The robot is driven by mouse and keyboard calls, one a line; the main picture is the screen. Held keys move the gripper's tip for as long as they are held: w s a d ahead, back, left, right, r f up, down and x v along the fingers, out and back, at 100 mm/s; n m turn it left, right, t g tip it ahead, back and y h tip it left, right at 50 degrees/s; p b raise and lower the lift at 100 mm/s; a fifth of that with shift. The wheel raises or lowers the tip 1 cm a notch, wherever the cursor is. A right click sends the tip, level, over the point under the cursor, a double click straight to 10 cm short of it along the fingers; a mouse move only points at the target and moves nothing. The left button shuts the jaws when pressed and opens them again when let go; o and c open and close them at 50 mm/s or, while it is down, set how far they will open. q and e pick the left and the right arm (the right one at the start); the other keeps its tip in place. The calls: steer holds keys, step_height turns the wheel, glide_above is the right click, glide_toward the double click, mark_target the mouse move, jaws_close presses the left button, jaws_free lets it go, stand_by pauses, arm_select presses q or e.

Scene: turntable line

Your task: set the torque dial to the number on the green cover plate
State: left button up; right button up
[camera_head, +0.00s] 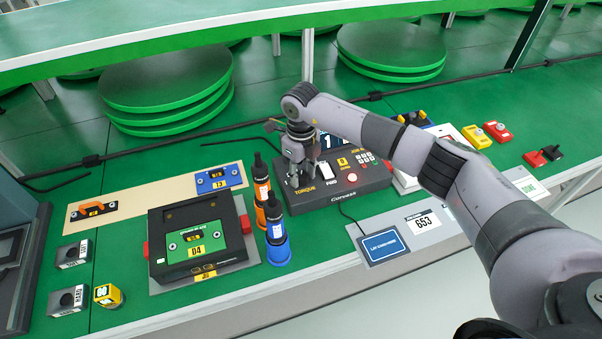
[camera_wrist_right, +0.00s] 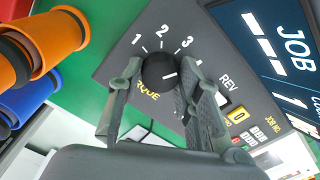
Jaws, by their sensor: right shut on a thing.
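The torque dial is a black round knob (camera_wrist_right: 158,70) on the dark Corvessa controller box (camera_head: 348,196), with the numbers 1 to 4 around it. Its short light mark lies on its right side, roughly toward the 4. My right gripper (camera_head: 299,183) is shut on the dial, one finger on each side, as the right wrist view (camera_wrist_right: 152,85) shows. In the head view the gripper hides the dial. The green cover plate (camera_head: 178,257) sits in a black fixture at left, with a yellow label reading D4 or 04. Its smaller print is unclear. My left gripper is not in view.
An orange-and-black driver (camera_head: 262,192) and a blue-and-black one (camera_head: 277,243) stand just left of the controller. A blue screen pad (camera_head: 383,245) and a 653 card (camera_head: 423,222) lie in front. Red and yellow pieces are at right.

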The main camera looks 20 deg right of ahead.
mark_target(301, 175)
steer(key=shift+m, duration=1.3)
steer(key=o, duration=1.2)
steer(key=shift+r, duration=0.2)
step_height(301, 175, up, 12)
steer(key=shift+f, duration=0.15)
